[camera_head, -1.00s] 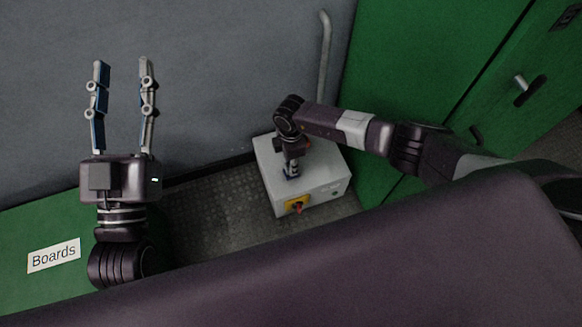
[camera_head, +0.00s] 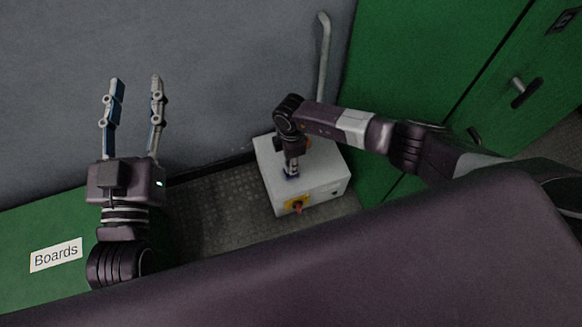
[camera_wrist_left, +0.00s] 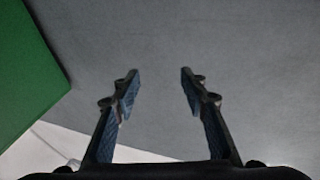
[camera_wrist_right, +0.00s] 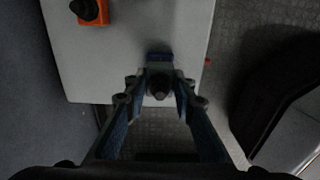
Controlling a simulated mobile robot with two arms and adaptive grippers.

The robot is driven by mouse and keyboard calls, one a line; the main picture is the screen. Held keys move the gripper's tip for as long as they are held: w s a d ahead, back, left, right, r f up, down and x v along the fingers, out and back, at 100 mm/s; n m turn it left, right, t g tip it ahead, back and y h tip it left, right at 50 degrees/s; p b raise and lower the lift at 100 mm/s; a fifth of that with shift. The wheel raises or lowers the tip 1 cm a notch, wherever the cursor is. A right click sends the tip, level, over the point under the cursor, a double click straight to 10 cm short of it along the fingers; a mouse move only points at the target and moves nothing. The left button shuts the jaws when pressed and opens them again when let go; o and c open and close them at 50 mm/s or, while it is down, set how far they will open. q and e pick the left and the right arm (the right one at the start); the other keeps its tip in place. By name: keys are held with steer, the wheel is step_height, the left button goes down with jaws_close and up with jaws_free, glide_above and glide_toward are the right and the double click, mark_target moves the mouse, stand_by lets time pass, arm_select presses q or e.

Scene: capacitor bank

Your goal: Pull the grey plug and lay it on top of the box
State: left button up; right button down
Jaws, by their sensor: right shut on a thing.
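The box (camera_head: 325,180) is pale grey and stands on the floor beside the green cabinet; it also fills the upper part of the right wrist view (camera_wrist_right: 130,35). My right gripper (camera_head: 291,170) points down at the box's top and is shut on the grey plug (camera_wrist_right: 159,86). The plug shows between its fingertips in the right wrist view, close to a blue part (camera_wrist_right: 159,56) at the box. I cannot tell whether plug and blue part are joined. My left gripper (camera_head: 136,81) is open and empty, raised before the grey wall, far left of the box.
A yellow plate with a red knob (camera_head: 297,204) is on the box's front. A green surface labelled Boards (camera_head: 56,255) lies at lower left. Green cabinet doors with handles (camera_head: 527,91) stand at right.

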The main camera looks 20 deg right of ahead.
steer(key=shift+r+p, duration=0.85)
steer(key=shift+p, duration=0.05)
steer(key=shift+r+p, duration=0.4)
steer(key=shift+r, duration=0.05)
arm_select(q)
steer(key=s+a+f+g+y, duration=0.1)
steer(key=f+g, duration=0.3)
steer(key=f, duration=0.4)
steer(key=s+a+f+g+y, duration=0.1)
steer(key=s+a+f+g, duration=0.1)
steer(key=f+g, duration=0.3)
steer(key=shift+s+a+f+y+p, duration=0.35)
steer(key=shift+s+f, duration=0.5)
steer(key=shift+f, duration=1.2)
arm_select(e)
steer(key=shift+r, duration=0.35)
arm_select(q)
steer(key=shift+d, duration=0.1)
